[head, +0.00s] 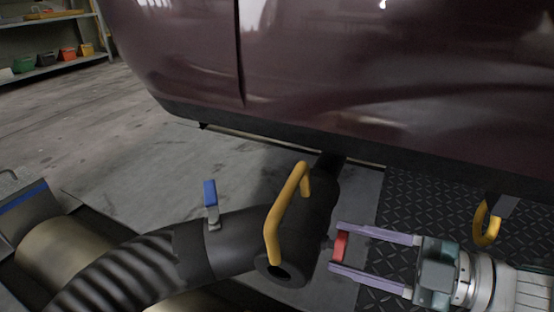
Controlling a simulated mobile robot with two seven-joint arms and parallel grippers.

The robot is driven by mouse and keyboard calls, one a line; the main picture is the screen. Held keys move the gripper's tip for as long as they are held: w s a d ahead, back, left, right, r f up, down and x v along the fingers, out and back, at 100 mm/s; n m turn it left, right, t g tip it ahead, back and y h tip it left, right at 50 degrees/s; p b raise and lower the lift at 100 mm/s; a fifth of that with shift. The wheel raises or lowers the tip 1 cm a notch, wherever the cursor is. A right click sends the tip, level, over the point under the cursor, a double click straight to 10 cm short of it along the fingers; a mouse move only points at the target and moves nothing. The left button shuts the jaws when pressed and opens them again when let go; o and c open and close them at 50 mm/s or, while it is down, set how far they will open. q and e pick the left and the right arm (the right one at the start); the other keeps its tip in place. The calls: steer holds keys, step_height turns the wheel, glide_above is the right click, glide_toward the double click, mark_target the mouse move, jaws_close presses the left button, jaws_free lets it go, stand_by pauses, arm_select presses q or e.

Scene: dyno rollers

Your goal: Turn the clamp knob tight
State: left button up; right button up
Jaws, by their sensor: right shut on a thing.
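A red knob (341,247), which I take for the clamp knob, sits at the right side of the black hose nozzle (321,205). My right gripper (337,247) comes in from the right, with one finger above the knob and one below it in the picture. It is shut on the knob. The fingers hide part of the knob's edges, and I cannot see how tight the clamp is. A yellow handle (285,215) arches over the nozzle. My left gripper is not in view.
The ribbed black hose (130,270) runs to the lower left and carries a blue-handled lever (210,195). A dark maroon car (350,75) overhangs the nozzle. A yellow hook (485,222) hangs at right above a diamond-plate floor (410,200). Open concrete floor lies at left.

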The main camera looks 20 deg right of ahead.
steer(key=shift+m, duration=0.5)
steer(key=o, duration=1.4)
steer(key=p+v, duration=0.1)
steer(key=v, duration=0.9)
